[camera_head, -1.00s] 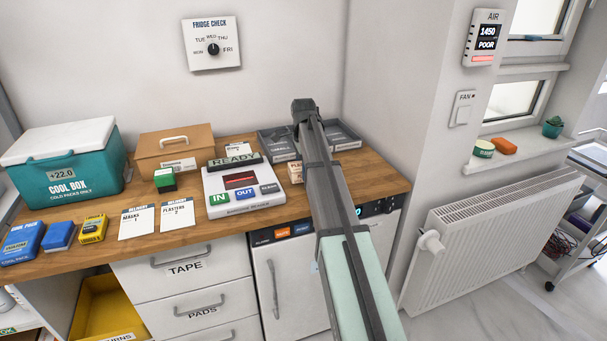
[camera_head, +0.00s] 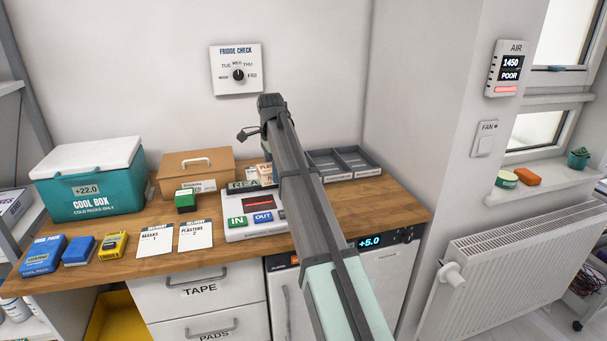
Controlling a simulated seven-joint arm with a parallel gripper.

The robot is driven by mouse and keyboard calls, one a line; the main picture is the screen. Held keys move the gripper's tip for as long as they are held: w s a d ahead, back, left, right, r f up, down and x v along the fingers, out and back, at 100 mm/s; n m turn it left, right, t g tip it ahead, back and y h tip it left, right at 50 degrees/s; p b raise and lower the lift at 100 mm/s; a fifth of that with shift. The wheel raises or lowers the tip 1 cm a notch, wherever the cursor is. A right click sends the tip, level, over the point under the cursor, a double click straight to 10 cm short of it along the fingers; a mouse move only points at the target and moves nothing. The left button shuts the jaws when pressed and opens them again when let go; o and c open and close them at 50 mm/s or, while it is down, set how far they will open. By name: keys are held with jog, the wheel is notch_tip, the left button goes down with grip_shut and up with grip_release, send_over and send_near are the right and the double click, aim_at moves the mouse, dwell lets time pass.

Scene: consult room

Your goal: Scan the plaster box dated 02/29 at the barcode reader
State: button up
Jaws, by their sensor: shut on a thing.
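The barcode reader (camera_head: 240,234) is a white unit on the wooden counter. It has a green READY sign, a red window and IN and OUT keys; my arm covers its right side. A small pale plaster box (camera_head: 265,172) with partly hidden lettering shows at the reader's back right, just left of my arm. Its date cannot be read. My gripper (camera_head: 262,140) is shut on this box, at the far end of my arm; its fingers are mostly hidden. Whether the box touches the reader cannot be told.
A green stamp-like block (camera_head: 185,201), two delivery cards (camera_head: 195,237), blue cold packs (camera_head: 42,257) and a yellow box (camera_head: 112,245) lie left. The cool box (camera_head: 95,195) and a brown case (camera_head: 190,173) stand behind. A grey divided tray (camera_head: 345,163) is at the right.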

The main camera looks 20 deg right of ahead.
jog(key=w+a+r, duration=0.2)
jog(key=a+r, duration=0.1)
jog(key=a, duration=0.3)
jog(key=shift+m, duration=0.6)
jog(key=shift+s+d+f, duration=0.1)
jog(key=shift+d+f, duration=0.1)
jog(key=shift+f, duration=1.85)
jog(key=shift+s+d+f, duration=0.1)
jog(key=shift+d+f, duration=0.05)
jog(key=shift+f, duration=1.85)
jog(key=shift+r, duration=0.1)
notch_tip(320, 180, up, 9)
jog(key=shift+d, duration=0.1)
